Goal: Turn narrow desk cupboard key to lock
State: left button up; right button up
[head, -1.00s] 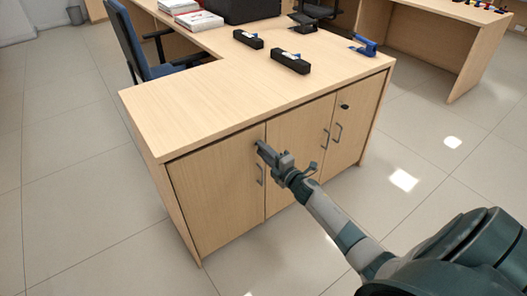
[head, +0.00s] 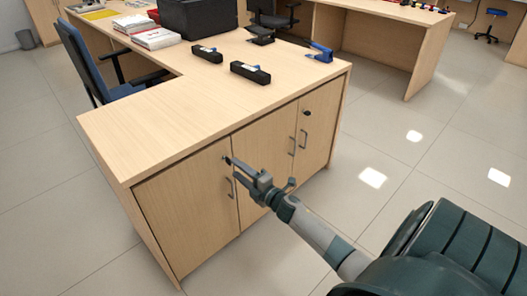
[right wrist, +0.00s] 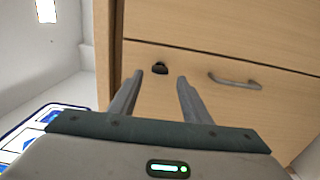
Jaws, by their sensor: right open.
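The desk (head: 150,115) has a single-door cupboard (head: 185,210) at its left end, beside a pair of doors. A small dark key in its lock (right wrist: 160,68) sits near the door's upper corner. The door's grey handle (right wrist: 235,80) is close by. My right gripper (head: 233,168) is in front of this door. In the right wrist view its two fingers (right wrist: 160,77) are apart, with the key seen between their tips and nothing held. Contact and the key's turn angle cannot be told. My left gripper is not in view.
The paired doors (head: 268,160) have two handles and another dark lock (head: 306,112). Black boxes (head: 250,72), a blue stapler-like item (head: 320,52) and papers (head: 155,37) lie on the desk. A blue chair (head: 85,60) stands behind. The front floor is clear.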

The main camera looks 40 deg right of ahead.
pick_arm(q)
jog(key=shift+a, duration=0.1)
pick_arm(e)
jog(key=s, duration=1.3)
jog(key=shift+d, duration=0.2)
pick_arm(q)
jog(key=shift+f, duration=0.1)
pick_arm(e)
jog(key=shift+f, duration=0.1)
